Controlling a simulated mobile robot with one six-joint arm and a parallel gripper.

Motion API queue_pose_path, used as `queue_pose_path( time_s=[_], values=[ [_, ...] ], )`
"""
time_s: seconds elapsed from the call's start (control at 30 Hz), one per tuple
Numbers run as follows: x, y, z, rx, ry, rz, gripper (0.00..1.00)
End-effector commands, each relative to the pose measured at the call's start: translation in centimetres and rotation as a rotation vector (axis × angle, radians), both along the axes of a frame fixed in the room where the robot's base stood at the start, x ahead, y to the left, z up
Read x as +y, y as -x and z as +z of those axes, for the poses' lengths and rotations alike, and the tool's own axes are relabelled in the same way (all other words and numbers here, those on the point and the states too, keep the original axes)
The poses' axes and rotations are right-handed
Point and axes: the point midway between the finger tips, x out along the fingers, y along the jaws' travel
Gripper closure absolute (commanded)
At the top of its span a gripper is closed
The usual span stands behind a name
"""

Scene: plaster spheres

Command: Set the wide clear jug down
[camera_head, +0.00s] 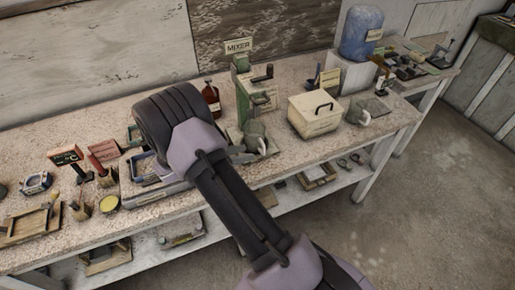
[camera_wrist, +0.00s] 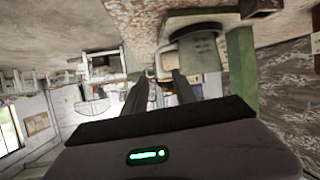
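My gripper (camera_wrist: 161,83) shows in the wrist view as two dark fingers with a narrow gap between them. Pale shapes show through the gap; I cannot tell whether something clear is held there. I cannot clearly make out the wide clear jug in either view. A grey-green rounded body (camera_wrist: 199,52) with a dark rim shows just beyond the fingers, beside a green upright (camera_wrist: 243,68); what it is stays unclear.
The green mixer (camera_head: 243,88) and a brown bottle (camera_head: 211,97) stand behind my arm. A cream lidded box (camera_head: 314,116) is to the right, with a blue water bottle (camera_head: 361,32) behind. Trays and small tools crowd the left. Narrow strips of the bench's front edge are clear.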

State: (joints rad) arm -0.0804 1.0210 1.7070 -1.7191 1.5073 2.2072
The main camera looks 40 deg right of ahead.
Motion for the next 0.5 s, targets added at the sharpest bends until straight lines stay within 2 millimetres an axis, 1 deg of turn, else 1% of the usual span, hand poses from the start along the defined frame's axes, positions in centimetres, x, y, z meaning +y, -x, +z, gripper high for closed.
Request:
queue_pose_path(
  time_s=[0.03,0.1,0.17,0.23,0.27,0.37,0.4,0.47,0.5],
  values=[
    [0.9,-0.1,0.5,-0.001,0.0,0.001,0.67],
    [1.9,-0.1,0.8,0.001,0.0,0.001,0.67],
    [2.4,-0.1,1.1,0.003,-0.003,-0.001,0.67],
    [2.8,0.4,2.4,0.027,-0.033,-0.01,0.67],
    [2.9,0.8,3.5,0.05,-0.063,-0.016,0.67],
    [4.1,4.0,8.6,0.172,-0.248,-0.011,0.67],
    [5.0,5.9,10.8,0.227,-0.351,0.018,0.67],
    [6.8,8.8,13.7,0.292,-0.514,0.095,0.67],
    [8.2,10.8,15.5,0.321,-0.622,0.173,0.67]
  ],
)
